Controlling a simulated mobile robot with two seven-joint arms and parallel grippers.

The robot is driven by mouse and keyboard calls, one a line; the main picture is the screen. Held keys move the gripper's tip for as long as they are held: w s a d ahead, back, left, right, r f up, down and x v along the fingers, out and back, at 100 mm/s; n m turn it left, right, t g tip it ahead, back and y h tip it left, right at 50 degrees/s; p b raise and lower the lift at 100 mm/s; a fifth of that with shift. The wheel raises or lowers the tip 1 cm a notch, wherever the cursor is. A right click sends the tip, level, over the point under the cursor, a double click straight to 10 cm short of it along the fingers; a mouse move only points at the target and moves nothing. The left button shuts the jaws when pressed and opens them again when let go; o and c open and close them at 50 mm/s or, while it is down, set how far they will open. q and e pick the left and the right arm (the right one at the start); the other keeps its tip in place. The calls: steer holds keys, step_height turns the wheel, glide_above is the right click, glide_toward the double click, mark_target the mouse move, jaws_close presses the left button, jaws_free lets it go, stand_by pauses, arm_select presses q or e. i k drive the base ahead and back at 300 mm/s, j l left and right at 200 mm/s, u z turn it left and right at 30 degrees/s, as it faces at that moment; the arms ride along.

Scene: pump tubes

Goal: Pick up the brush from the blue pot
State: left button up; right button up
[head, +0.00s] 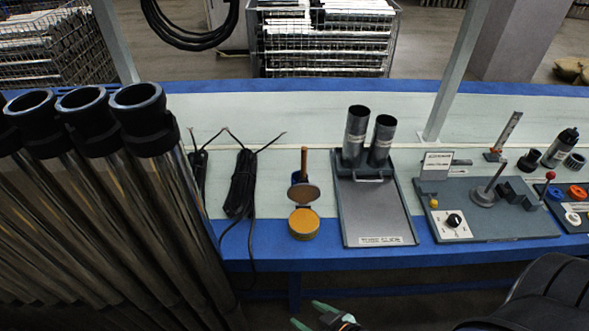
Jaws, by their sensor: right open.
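The brush (304,158) stands upright with its brown handle sticking up. Its lower end is hidden in the small blue pot (296,179), which is partly covered by the raised lid in front of it. My right gripper (311,315) shows at the bottom edge with its green fingers apart and nothing between them. It is in front of the table's near edge, well apart from the brush and pot. My left gripper is not in view.
An open tin of yellow-brown paste (303,224) sits in front of the pot. A tray with two metal cylinders (375,215) stands to the right, black cables (241,185) to the left. Large tubes (150,180) fill the left. A black chair (545,295) is at lower right.

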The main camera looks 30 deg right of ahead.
mark_target(303, 164)
steer(key=i+l+z, duration=0.1)
steer(key=z, duration=0.8)
steer(key=l, duration=0.1)
